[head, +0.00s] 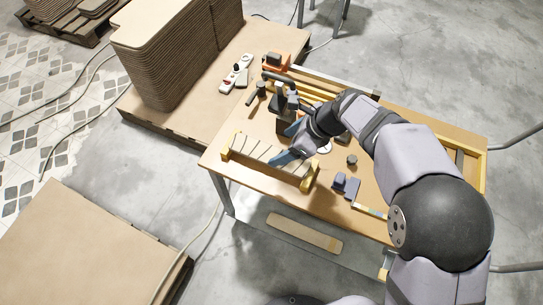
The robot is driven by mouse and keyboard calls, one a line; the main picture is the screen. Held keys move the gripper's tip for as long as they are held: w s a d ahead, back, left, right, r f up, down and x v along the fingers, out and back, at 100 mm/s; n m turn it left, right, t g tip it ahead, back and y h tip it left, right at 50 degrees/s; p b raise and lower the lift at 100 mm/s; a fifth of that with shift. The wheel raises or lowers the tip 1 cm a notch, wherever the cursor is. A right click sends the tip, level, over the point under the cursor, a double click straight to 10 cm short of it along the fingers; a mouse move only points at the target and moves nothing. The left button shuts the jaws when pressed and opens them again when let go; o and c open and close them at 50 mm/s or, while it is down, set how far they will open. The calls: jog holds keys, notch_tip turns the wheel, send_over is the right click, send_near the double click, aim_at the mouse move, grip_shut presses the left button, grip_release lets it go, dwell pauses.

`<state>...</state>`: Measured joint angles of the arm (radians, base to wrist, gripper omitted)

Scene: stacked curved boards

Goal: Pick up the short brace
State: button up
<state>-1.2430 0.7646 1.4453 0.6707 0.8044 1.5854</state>
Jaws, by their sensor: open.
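My gripper (287,145) is open, with its blue-tipped fingers over the near left part of the workbench. One finger overlaps a rack (224,148) with yellow end pieces and several pale slats (248,148) standing in it. I cannot tell whether the fingers touch a slat or are above it. No single piece can be made out for certain as the short brace; the slats are small and partly hidden by the gripper.
A tall stack of curved boards (175,60) stands at the back left. A pale board (305,233) lies below the bench.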

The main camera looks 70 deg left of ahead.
aim_at(270, 154)
jog(key=shift+w+p+x, duration=0.2)
jog(key=shift+p+x, duration=0.15)
jog(key=shift+x, duration=3.25)
jog(key=c, duration=1.2)
